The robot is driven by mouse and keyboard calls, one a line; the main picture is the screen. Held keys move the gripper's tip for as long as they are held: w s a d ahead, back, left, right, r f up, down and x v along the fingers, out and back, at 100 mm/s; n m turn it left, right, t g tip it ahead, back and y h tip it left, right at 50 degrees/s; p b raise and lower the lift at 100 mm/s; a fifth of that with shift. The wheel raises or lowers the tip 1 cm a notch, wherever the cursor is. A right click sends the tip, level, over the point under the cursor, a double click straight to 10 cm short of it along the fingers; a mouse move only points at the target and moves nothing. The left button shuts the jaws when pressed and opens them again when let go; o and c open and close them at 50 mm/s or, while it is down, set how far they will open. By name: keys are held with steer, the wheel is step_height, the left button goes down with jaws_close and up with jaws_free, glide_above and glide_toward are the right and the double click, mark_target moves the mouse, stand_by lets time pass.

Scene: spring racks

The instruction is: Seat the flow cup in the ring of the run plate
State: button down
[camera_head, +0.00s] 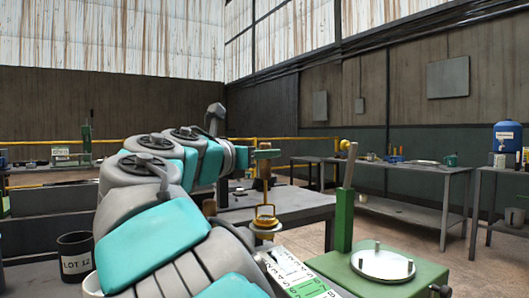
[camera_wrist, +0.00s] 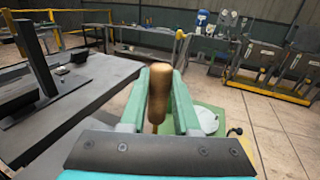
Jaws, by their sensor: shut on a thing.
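My gripper (camera_head: 264,154) is shut on a wooden handle (camera_wrist: 159,92), which stands between the two green fingers in the wrist view. The flow cup (camera_head: 265,224) is a small brass-coloured cup with a yellow wire bail, hanging below that handle in the head view. It hangs upright, left of a green stand (camera_head: 418,272). On the stand is a round pale plate (camera_head: 383,264) with several short pegs; it partly shows in the wrist view (camera_wrist: 208,120). I cannot make out which part is the run plate's ring.
A numbered scale strip (camera_head: 290,270) lies in front. A black "LOT 12" pot (camera_head: 76,257) stands at left. A grey table (camera_head: 290,205) lies behind the cup.

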steer(key=shift+f, duration=0.2)
steer(key=c, duration=0.6)
jaws_free()
steer(key=shift+o, duration=0.2)
